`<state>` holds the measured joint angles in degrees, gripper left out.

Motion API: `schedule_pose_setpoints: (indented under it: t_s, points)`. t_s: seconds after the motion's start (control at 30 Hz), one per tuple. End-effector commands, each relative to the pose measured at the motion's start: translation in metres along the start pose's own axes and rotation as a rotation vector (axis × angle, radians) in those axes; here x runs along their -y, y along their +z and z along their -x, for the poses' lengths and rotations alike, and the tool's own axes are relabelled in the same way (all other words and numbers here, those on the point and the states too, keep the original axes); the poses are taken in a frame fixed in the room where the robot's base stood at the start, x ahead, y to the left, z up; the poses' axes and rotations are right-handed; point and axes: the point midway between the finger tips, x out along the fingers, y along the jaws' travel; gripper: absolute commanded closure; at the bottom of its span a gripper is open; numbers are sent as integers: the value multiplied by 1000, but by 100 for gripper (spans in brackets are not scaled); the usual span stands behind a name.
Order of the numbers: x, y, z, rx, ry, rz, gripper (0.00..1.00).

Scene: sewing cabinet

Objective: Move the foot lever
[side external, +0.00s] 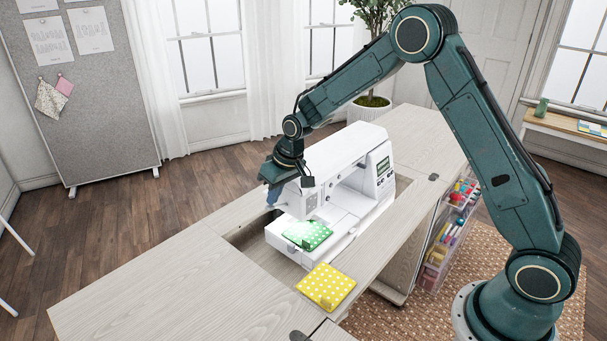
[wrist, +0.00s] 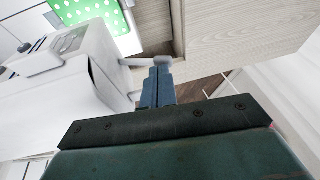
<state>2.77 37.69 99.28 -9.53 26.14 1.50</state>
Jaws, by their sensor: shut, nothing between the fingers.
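The white sewing machine (side external: 345,170) sits in the cabinet's opening. My gripper (side external: 273,194) points down behind the machine's left end, at its needle head. In the wrist view my gripper (wrist: 158,75) is shut, with nothing held between its fingers. A small pale bar that looks like the foot lever (wrist: 140,62) sticks out from the machine's body and reaches the fingertips. I cannot tell whether they touch. The lever is hidden in the side view. A green dotted cloth (side external: 307,235) lies under the needle head, lit by the machine's lamp; it also shows in the wrist view (wrist: 88,12).
The wooden cabinet top (side external: 150,285) is bare at the left. A yellow dotted cloth (side external: 326,286) lies in front of the machine. The open cutout (side external: 245,236) shows left of the machine. A clear drawer rack (side external: 447,235) with sewing supplies stands at the right.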

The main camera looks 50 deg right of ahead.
Motion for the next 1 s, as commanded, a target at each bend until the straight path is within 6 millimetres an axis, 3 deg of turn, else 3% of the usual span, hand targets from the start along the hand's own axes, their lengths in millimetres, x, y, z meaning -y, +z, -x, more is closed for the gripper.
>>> schedule_pose_setpoints:
  t_s: [0.67,1.0]
  points:
    - [6,2,-5,4,77,25,100]
    - [14,4,-14,9,197,65,100]
